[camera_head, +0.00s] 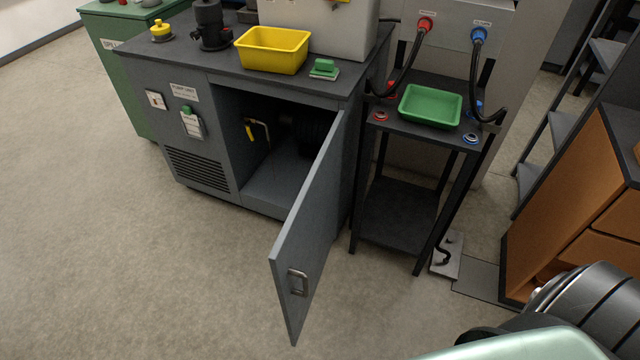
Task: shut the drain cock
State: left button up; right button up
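A cabinet (215,150) in the left half stands with its grey door (312,220) swung wide open toward me. Inside the dark opening, near the left wall, is a small yellow lever (249,130) beside a pale bent pipe (263,128); this looks like the drain cock. The lever hangs roughly upright, slightly tilted. It is small and shaded, so I cannot tell whether the cock is open or shut. Neither gripper is in view; only part of my own arm and body shows at the lower right.
A yellow bin (271,50) and a green block (324,67) sit on the cabinet top. A black stand (402,206) with a green tray (430,105) stands right of the door. Orange drawers (590,200) are at the right. The floor (130,260) in front is clear.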

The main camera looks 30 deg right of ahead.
aim_at(247, 123)
jog(key=z, duration=0.8)
jog(key=i+j+z, duration=0.1)
jog(key=j, duration=0.35)
jog(key=i+j+z, duration=0.1)
jog(key=j, duration=0.4)
jog(key=i+j+z, duration=0.1)
jog(key=j, duration=0.35)
jog(key=i+j, duration=0.15)
jog(key=j, duration=0.35)
jog(key=z, duration=0.05)
